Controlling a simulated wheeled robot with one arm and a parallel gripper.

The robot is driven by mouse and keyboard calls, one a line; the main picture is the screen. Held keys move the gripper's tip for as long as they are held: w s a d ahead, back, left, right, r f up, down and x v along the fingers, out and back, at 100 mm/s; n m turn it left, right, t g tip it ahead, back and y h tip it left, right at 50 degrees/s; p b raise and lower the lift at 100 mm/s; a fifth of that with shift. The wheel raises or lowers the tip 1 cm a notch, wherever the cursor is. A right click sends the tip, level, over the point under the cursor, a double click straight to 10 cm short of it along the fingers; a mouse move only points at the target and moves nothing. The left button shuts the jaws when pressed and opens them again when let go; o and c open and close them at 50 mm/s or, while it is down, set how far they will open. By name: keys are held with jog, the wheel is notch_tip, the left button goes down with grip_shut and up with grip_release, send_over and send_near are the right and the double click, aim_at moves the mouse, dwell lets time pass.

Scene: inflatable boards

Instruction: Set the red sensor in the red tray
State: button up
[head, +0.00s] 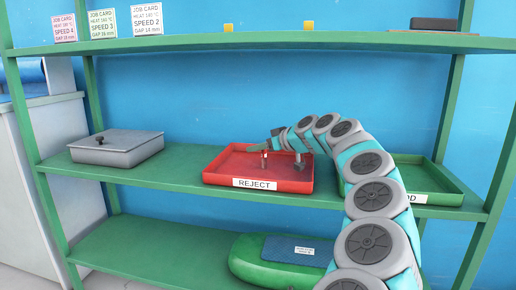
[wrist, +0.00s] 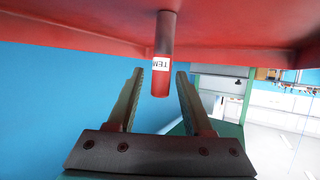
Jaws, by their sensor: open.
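The wrist view is upside down; there the sensor appears to stand upright on the floor of the red tray (wrist: 60,25). My gripper (wrist: 159,73) is open, with one finger on each side of the sensor and a visible gap on both sides. In the head view the red tray (head: 218,178), labelled REJECT, is on the middle shelf. My gripper (head: 258,146) is low over it, with the small sensor (head: 264,159) beneath its fingertips. Exact contact there is too small to tell.
A green tray (head: 440,184) is right of the red one, partly hidden by my arm. A grey lidded box (head: 118,147) is on the left of the same shelf. The upper shelf (head: 250,41) holds job cards. A green inflatable board (head: 250,262) lies below.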

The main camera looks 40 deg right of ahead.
jog(key=v, duration=1.1)
jog(key=shift+s, duration=0.15)
jog(key=s+a+f+n+g+y, duration=0.1)
jog(key=a+n+g+y, duration=0.1)
jog(key=a, duration=1.2)
jog(key=s+a+f+n+g+y, duration=0.1)
jog(key=a+g, duration=0.2)
jog(key=a, duration=1.1)
jog(key=s+a+f+g, duration=0.3)
jog(key=s+a+f, duration=0.4)
jog(key=a, duration=0.3)
jog(key=s+f+m+g+h, duration=0.2)
jog(key=s+f+g, duration=0.1)
jog(key=s+f, duration=0.6)
jog(key=s+f+m+g+h, duration=0.2)
jog(key=s+f+g, duration=0.2)
jog(key=s+f, duration=0.6)
jog(key=s, duration=0.5)
jog(key=shift+s+a+h, duration=0.15)
jog(key=shift+a+h, duration=0.15)
jog(key=shift+a, duration=0.05)
